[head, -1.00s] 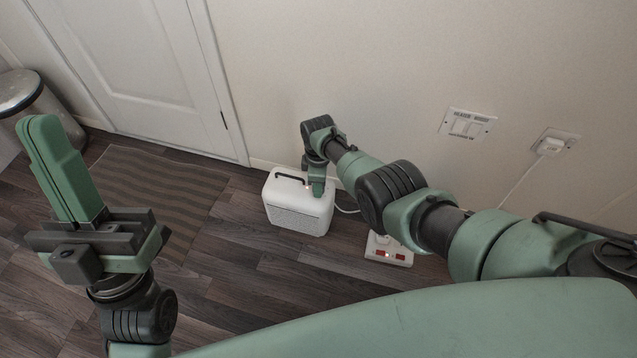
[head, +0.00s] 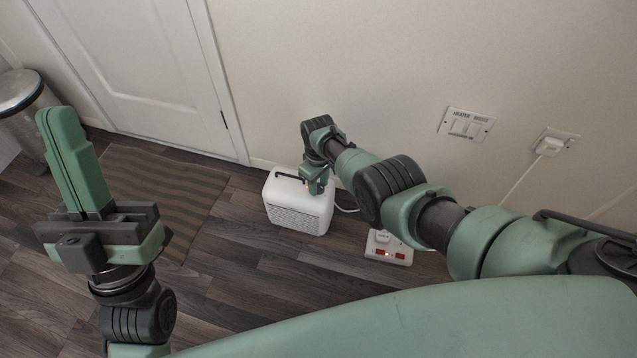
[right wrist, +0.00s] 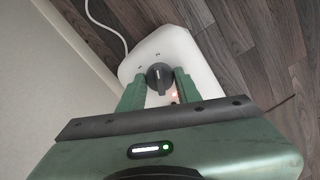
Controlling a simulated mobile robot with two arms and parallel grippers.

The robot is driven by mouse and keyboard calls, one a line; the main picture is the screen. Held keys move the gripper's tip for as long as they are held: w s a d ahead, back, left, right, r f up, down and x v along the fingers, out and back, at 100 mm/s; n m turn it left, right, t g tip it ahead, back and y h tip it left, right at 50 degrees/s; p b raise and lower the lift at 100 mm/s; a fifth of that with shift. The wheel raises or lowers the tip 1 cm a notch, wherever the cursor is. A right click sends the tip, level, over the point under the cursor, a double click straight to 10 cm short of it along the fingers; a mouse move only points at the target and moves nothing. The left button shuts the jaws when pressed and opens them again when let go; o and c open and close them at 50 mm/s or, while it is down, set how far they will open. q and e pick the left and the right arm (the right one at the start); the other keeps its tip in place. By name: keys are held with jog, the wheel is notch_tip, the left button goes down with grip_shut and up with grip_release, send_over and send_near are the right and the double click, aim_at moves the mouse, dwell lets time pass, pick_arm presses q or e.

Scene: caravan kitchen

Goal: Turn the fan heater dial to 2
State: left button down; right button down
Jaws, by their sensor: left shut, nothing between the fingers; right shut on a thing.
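The fan heater (head: 297,216) is a white box with a dark carry handle (head: 290,176) on top, standing on the floor by the wall. Its dark round dial (right wrist: 159,76) shows in the right wrist view, between the green fingers of my right gripper (right wrist: 158,84). My right gripper (head: 317,186) is shut on the dial from above. A small orange light glows beside the dial. I cannot read any dial marks. My left gripper (head: 76,160) is shut and empty, held up at the left, far from the heater.
A power strip (head: 389,248) with red lights lies on the floor right of the heater. A switch plate (head: 466,124) and a plugged socket (head: 555,142) are on the wall. A striped mat (head: 165,190) lies before the white door (head: 130,70). A metal bin (head: 22,100) stands at the left.

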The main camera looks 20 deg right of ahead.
dwell(0.4)
jog(key=c, duration=1)
grip_release()
jog(key=shift+o, duration=0.2)
